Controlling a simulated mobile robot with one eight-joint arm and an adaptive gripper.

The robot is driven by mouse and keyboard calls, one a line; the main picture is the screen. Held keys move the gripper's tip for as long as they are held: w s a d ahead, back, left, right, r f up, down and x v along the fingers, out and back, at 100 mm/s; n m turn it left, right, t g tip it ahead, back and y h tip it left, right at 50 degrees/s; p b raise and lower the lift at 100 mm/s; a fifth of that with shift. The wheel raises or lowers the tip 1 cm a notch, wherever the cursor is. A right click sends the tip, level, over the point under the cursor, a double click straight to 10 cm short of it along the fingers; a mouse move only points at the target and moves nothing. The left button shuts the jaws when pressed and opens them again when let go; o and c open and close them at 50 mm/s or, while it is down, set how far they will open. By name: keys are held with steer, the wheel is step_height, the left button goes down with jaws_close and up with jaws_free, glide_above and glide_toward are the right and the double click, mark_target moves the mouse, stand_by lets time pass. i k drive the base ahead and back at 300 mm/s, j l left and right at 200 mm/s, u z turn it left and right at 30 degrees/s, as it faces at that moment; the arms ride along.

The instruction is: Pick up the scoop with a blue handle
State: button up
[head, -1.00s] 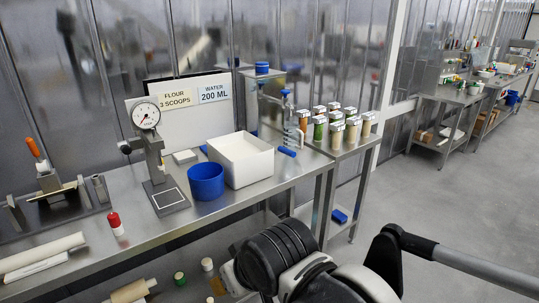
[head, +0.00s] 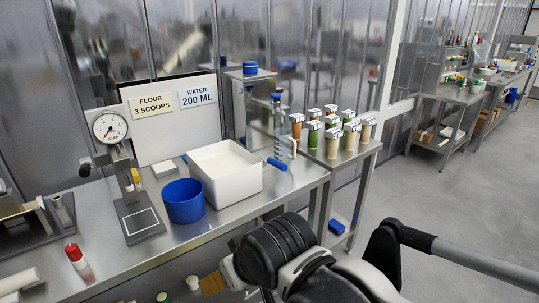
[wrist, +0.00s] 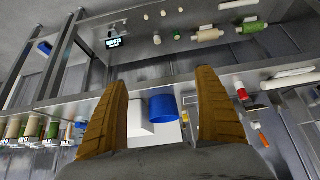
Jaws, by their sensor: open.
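A blue handle (head: 277,163), which looks like the scoop's, lies on the steel table just right of the white bin. The rest of the scoop is too small to make out clearly. My gripper (wrist: 162,78) shows in the wrist view with its two brown fingers wide apart and nothing between them. It is well away from the table's objects. The white bin (head: 226,177) and the blue tub (head: 183,203) stand left of the blue handle. In the wrist view the blue tub (wrist: 163,108) appears beyond the open fingers. I cannot pick out the scoop there with certainty.
Several spice jars (head: 333,140) stand on a lower table to the right. A dial scale (head: 112,130) stands left of the blue tub, with a red-capped bottle (head: 75,256) near it. Floor at right is open.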

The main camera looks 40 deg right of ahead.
mark_target(271, 161)
steer(key=i+l, duration=0.25)
steer(key=l, duration=0.15)
steer(key=i+l, duration=0.25)
steer(key=l, duration=0.15)
steer(key=i+l, duration=0.2)
steer(key=l, duration=0.25)
